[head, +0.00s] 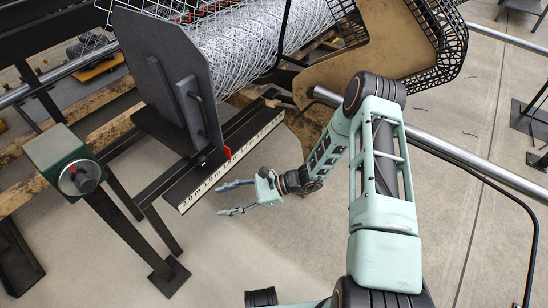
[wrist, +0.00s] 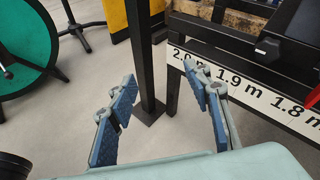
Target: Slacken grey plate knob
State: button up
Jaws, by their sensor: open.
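The dark grey plate (head: 150,70) stands upright at the end of the wire mesh roll, with a bar handle (head: 196,108) on its face. It rests on a black rail that carries a white length scale (head: 235,165). A small black knob (wrist: 267,47) shows in the wrist view at the upper right, above the scale (wrist: 245,85); in the head view I cannot clearly make it out. My gripper (head: 225,198) is open and empty, in front of the scale near its 2.0 m end. In the wrist view its blue-padded fingers (wrist: 158,82) are spread apart, away from the knob.
A green box with a round dial (head: 79,177) stands on a black post at the left. A black post (wrist: 140,60) rises beyond my fingers in the wrist view. A red pointer (head: 228,152) sits at the scale. Floor below my gripper is clear.

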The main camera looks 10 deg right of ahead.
jog(key=w+d+r+n+g+h+p, duration=0.1)
jog(key=d+r+n+h+p, duration=0.1)
jog(key=d+r+n+h, duration=0.8)
jog(key=d+r+h, duration=0.2)
jog(key=d+r, duration=0.3)
jog(key=shift+w+d+r+g+p, duration=0.15)
jog(key=shift+w+r+g+p, duration=0.05)
jog(key=shift+w+g+p, duration=0.2)
